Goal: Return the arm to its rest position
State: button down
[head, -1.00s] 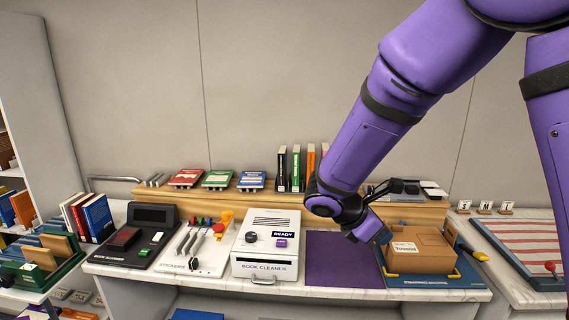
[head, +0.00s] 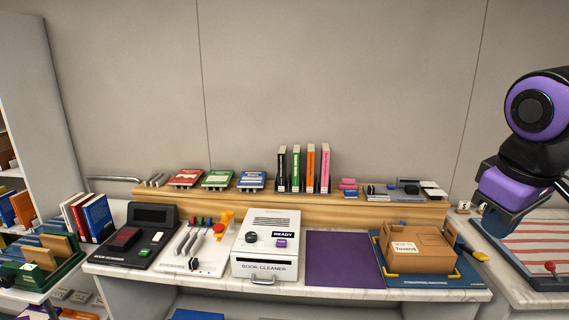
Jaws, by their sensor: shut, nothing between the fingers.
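My purple and black arm (head: 533,110) is at the right edge of the head view, clear of the bench. My gripper (head: 484,222) hangs at its lower end, shut and empty, in front of the striped surface at the right. Its fingertips are small and partly dark in this view. A brown cardboard box (head: 418,248) sits on the blue strapping machine (head: 430,281), to the left of my gripper and apart from it.
The white book cleaner (head: 265,247) shows "READY". A purple mat (head: 342,258) lies bare beside it. Several upright books (head: 303,168) stand on the wooden shelf (head: 290,211). A red-and-white striped surface (head: 520,245) with a red knob (head: 550,267) lies below my arm.

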jog(key=s+r+m+t+y, duration=0.1)
jog(key=s+r+m+t, duration=0.1)
jog(key=s+m, duration=0.2)
jog(key=shift+s+r, duration=0.15)
jog(key=shift+s, duration=0.65)
jog(key=shift+a, duration=0.1)
dwell(1.0)
